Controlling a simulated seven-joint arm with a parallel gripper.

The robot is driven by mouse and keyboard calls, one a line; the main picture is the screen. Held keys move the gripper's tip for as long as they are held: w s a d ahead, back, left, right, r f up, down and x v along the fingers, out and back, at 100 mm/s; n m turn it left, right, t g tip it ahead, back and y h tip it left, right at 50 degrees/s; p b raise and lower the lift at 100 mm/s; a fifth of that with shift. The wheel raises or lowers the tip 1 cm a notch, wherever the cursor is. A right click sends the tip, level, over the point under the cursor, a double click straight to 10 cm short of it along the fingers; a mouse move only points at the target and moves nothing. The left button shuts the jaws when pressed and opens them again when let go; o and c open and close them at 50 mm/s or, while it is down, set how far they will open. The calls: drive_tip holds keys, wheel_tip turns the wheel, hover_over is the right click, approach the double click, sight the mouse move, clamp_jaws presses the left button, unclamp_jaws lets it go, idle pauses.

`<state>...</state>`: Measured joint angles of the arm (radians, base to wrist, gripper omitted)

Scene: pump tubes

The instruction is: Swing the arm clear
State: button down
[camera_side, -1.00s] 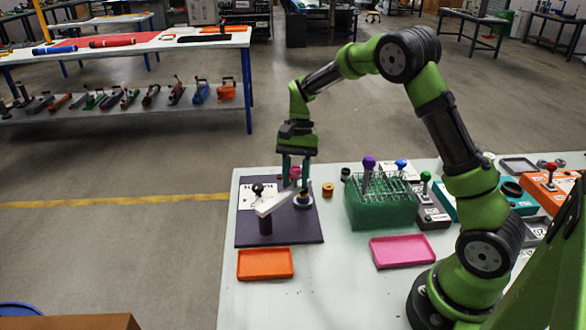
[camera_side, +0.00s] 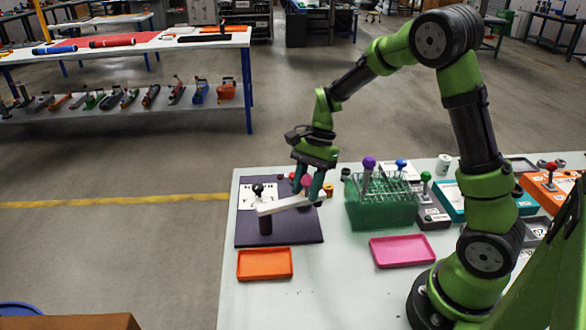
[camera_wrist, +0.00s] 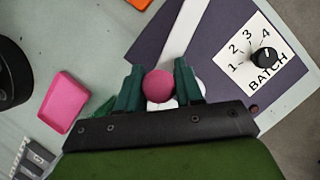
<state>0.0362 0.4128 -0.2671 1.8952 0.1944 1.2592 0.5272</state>
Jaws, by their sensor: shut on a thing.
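A white swing arm (camera_side: 283,205) stands on a black post (camera_side: 265,224) over a dark purple base plate (camera_side: 300,233). Its free end points right in the side view, towards the plate's right edge. A pink ball knob (camera_side: 306,181) sits on that free end. My gripper (camera_side: 307,184) is shut on the knob. In the wrist view the pink ball (camera_wrist: 158,86) lies between my two green fingertips (camera_wrist: 160,86), with the white arm (camera_wrist: 180,32) running away upwards. What lies under the arm's free end is largely hidden.
A white dial card (camera_wrist: 262,58) with a black knob (camera_wrist: 265,57) is on the plate. An orange tray (camera_side: 265,264) and a pink tray (camera_side: 402,251) lie in front. A green rack (camera_side: 380,213) of tubes stands to the right, with a small yellow-orange spool (camera_side: 329,188) between.

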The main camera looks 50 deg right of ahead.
drive_tip(key=s+a+m+t+h, duration=0.1)
drive_tip(key=s+a+m+t, duration=0.2)
drive_tip(key=m, duration=0.6)
drive_tip(key=shift+s+a, duration=1.05)
drive_tip(key=shift+a, duration=0.6)
drive_tip(key=c, duration=0.9)
unclamp_jaws()
drive_tip(key=shift+o, duration=0.2)
drive_tip(key=v, duration=1.7)
drive_tip(key=shift+s, duration=0.2)
drive_tip(key=shift+a, duration=0.1)
